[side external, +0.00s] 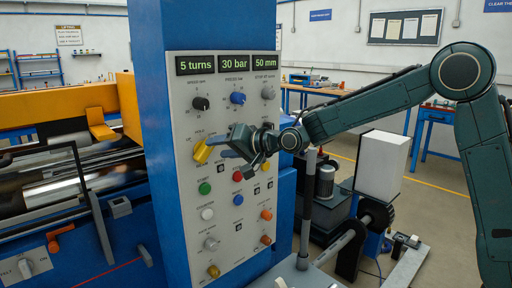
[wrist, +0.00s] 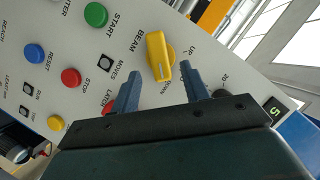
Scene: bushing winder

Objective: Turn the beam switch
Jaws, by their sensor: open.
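The beam switch is a yellow selector knob (wrist: 158,54) on the pale control panel, with the word BEAM beside it in the wrist view. Its long handle points down in that view, its tip close to the DOWN label. It also shows as the yellow knob (side external: 202,152) on the panel's left side in the side view. My gripper (wrist: 160,84) is open and empty, its two blue-grey fingers on either side of the handle's tip in the picture. In the side view my gripper (side external: 221,145) is just right of the knob. I cannot tell whether they touch.
The control panel (side external: 222,250) carries several buttons and knobs close by, including a green button (wrist: 96,14), a red button (wrist: 71,77) and a blue button (wrist: 35,53). Displays (side external: 234,65) run along its top. A yellow and blue machine (side external: 65,103) stands left.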

